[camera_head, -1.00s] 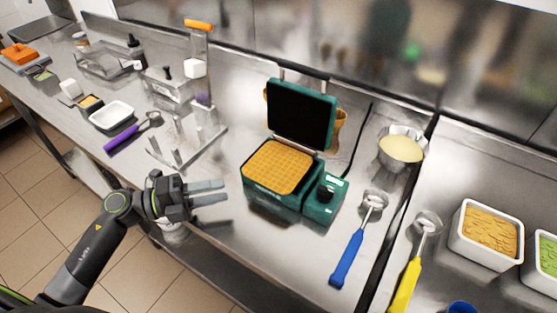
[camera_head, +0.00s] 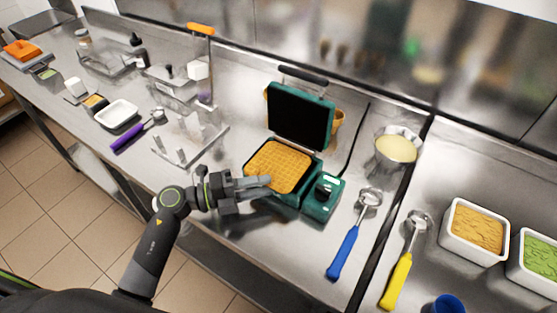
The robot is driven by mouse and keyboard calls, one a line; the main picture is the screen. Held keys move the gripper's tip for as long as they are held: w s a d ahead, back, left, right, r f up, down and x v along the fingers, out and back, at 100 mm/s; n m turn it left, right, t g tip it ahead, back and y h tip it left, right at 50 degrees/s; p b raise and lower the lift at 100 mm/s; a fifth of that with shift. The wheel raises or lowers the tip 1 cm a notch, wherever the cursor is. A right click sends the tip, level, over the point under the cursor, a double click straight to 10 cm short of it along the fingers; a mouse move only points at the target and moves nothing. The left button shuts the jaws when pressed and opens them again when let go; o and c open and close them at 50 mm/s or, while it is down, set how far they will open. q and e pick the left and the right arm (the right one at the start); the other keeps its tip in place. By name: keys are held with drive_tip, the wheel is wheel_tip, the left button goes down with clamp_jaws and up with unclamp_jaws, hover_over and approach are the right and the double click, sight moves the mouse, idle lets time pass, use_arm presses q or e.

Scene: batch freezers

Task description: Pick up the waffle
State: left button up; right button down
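The golden square waffle (camera_head: 283,163) lies flat on the lower plate of a green waffle iron (camera_head: 321,197), whose lid (camera_head: 301,114) stands open. My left gripper (camera_head: 262,186) comes in from the left at the iron's front left side. Its fingers look apart, and the upper fingertip overlaps the waffle's front left edge in the picture. I cannot tell whether a finger touches the waffle or is under it. My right gripper is not in view.
A blue-handled scoop (camera_head: 348,245) and a yellow-handled scoop (camera_head: 398,279) lie right of the iron. A batter bowl (camera_head: 395,150) stands behind them. A clear holder rack (camera_head: 190,140) and a purple-handled scoop (camera_head: 130,138) are to the left. Open counter lies in front of the iron.

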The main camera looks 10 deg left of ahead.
use_arm(q)
drive_tip(key=shift+w+d, duration=0.1)
clamp_jaws()
idle(0.4)
